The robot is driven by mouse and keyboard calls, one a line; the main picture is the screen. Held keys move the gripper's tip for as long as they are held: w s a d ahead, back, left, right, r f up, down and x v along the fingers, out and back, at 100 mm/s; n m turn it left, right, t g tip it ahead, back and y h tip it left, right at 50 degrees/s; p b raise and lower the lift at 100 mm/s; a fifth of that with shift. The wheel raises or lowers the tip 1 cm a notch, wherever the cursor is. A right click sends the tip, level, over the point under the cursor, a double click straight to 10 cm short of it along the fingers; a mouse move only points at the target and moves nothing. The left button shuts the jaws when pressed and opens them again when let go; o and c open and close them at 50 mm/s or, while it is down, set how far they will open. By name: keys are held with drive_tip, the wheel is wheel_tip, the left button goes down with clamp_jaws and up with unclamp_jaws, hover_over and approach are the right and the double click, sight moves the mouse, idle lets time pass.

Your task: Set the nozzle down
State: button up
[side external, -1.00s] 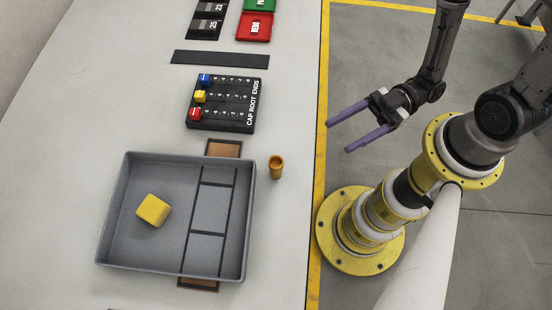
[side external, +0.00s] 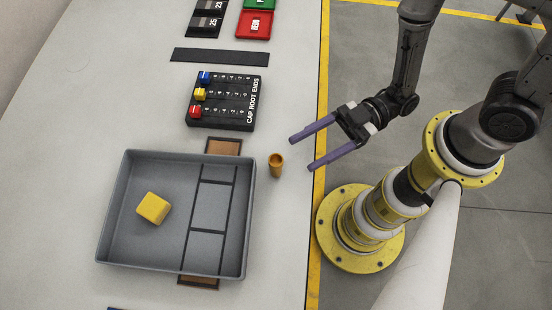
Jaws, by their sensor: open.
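The nozzle (side external: 276,166) is a small orange-brown, hollow cup shape. It stands upright on the pale table (side external: 60,190), just right of the grey tray and near the table's right edge. My gripper (side external: 300,154) is open and empty, with two purple fingers pointing left toward the nozzle. The fingertips are to the right of the nozzle, over the table edge, and apart from it. How high the fingers are above the table is hard to tell.
A grey divided tray (side external: 108,205) holds a yellow block (side external: 153,208). Behind it are a black board (side external: 232,115) with coloured blocks, a dark strip (side external: 220,56), and red (side external: 255,25) and green trays. Brown pads show beside the grey tray. The table's left side is clear.

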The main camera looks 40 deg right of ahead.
sight(275, 160)
drive_tip(key=shift+w+a+r, duration=0.1)
drive_tip(key=shift+w+a, duration=0.1)
drive_tip(key=shift+a, duration=0.65)
drive_tip(key=shift+w+a+f, duration=0.1)
drive_tip(key=shift+w+a, duration=0.15)
drive_tip(key=shift+a, duration=0.65)
drive_tip(key=shift+w+a+r, duration=0.1)
drive_tip(key=shift+w+a, duration=0.1)
drive_tip(key=shift+a, duration=0.65)
clamp_jaws()
